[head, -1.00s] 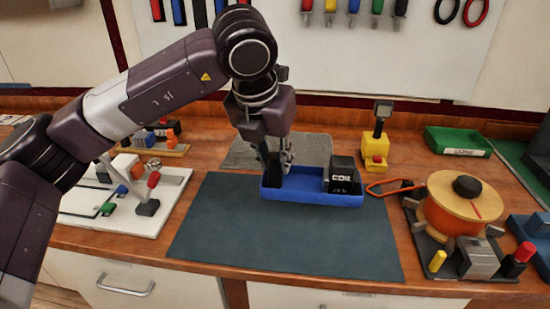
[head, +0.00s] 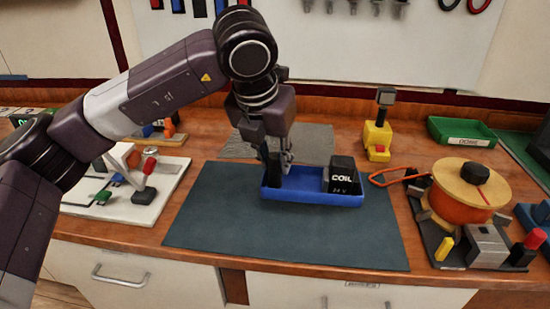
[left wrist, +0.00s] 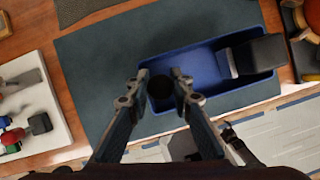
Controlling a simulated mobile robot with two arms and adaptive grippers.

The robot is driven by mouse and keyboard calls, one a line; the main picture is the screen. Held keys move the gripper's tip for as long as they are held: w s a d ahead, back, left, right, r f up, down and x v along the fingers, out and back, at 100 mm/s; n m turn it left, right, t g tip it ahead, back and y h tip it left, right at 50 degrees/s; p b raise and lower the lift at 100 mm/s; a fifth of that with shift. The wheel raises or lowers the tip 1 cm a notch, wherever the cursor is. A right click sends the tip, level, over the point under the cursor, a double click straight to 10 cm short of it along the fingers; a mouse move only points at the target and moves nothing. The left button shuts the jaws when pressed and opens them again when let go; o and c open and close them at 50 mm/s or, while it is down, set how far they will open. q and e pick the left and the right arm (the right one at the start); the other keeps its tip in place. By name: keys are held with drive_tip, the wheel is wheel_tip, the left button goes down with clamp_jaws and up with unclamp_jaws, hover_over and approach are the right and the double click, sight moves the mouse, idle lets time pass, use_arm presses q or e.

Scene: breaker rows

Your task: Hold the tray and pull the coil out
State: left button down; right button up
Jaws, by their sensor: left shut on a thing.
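The blue tray (head: 298,195) lies on the dark mat and also shows in the left wrist view (left wrist: 203,68). The black coil block (head: 342,176), lettered COIL, sits upright in the tray's right end; it also shows in the left wrist view (left wrist: 258,56). My left gripper (head: 276,172) reaches down into the tray's left end, apart from the coil. In the left wrist view its fingers (left wrist: 160,76) flank a dark round part at that end of the tray, and they are shut on the tray. The exact contact is hard to see.
The dark mat (head: 290,240) is clear in front of the tray. A wire spool (head: 465,195) on a stand and a red-orange wire loop (head: 385,176) are at right. A yellow device (head: 377,138) and green bin (head: 461,131) stand behind. A white board (head: 130,205) lies at left.

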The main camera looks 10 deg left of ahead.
sight(274, 186)
use_arm(q)
drive_tip(key=shift+f+b, duration=0.6)
drive_tip(key=shift+f, duration=0.1)
drive_tip(key=shift+f+b, duration=0.45)
drive_tip(key=shift+f, duration=0.3)
drive_tip(key=shift+f+b, duration=1.15)
drive_tip(key=shift+b, duration=0.1)
drive_tip(key=shift+f+b, duration=0.45)
drive_tip(key=shift+f, duration=0.05)
drive_tip(key=shift+f+b, duration=0.55)
drive_tip(key=shift+f, duration=0.3)
use_arm(e)
drive_tip(key=w+a, duration=0.2)
drive_tip(key=w, duration=0.9)
drive_tip(key=shift+t, duration=0.4)
drive_tip(key=shift+w+a, duration=0.15)
drive_tip(key=shift+w, duration=0.05)
